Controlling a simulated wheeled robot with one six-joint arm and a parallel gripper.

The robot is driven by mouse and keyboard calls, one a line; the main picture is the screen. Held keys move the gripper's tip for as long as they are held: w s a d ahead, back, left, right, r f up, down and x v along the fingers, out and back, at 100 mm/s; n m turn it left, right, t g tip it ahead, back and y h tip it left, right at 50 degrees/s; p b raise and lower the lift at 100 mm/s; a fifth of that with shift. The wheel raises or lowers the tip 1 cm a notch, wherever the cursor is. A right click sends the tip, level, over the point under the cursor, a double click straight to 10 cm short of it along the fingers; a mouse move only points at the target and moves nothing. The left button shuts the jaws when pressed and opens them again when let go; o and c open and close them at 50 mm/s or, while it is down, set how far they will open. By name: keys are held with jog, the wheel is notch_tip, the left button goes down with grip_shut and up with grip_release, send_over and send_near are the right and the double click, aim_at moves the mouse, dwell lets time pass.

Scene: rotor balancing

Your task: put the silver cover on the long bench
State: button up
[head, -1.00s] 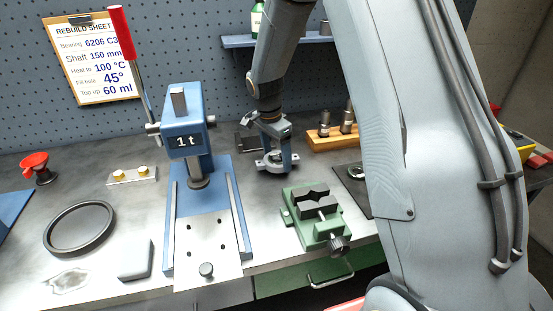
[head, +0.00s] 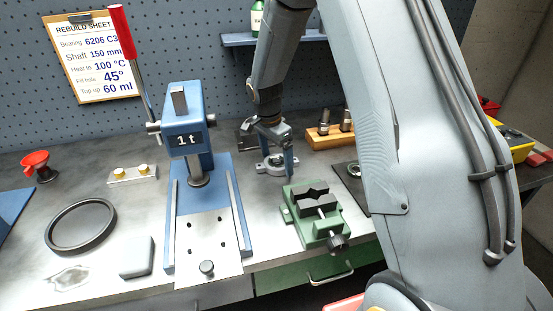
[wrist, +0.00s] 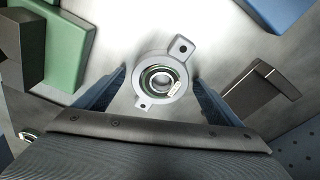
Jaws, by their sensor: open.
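A silver two-eared round part, which I take as the silver cover (wrist: 148,58), lies on the grey long bench (head: 110,185). A ring-shaped bearing (wrist: 161,83) sits in its middle. In the head view the silver cover (head: 266,168) is behind the green vice and partly hidden by my gripper. My gripper (head: 276,158) is open over it, pointing down. In the wrist view the blue fingers of my gripper (wrist: 159,78) stand apart on either side of the cover, with visible gaps. I see no grip on it.
The green vice (head: 318,220) stands close in front, and the blue press (head: 186,130) to the left. A dark bracket-like block (wrist: 246,98) lies near the cover. A wooden rack (head: 325,141) is behind right. A black ring (head: 52,232) lies left.

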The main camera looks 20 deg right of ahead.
notch_tip(320, 180, up, 12)
jog(key=a+b, duration=0.1)
jog(key=b, duration=0.1)
jog(key=shift+s+a+b, duration=0.3)
jog(key=shift+s+a, duration=0.05)
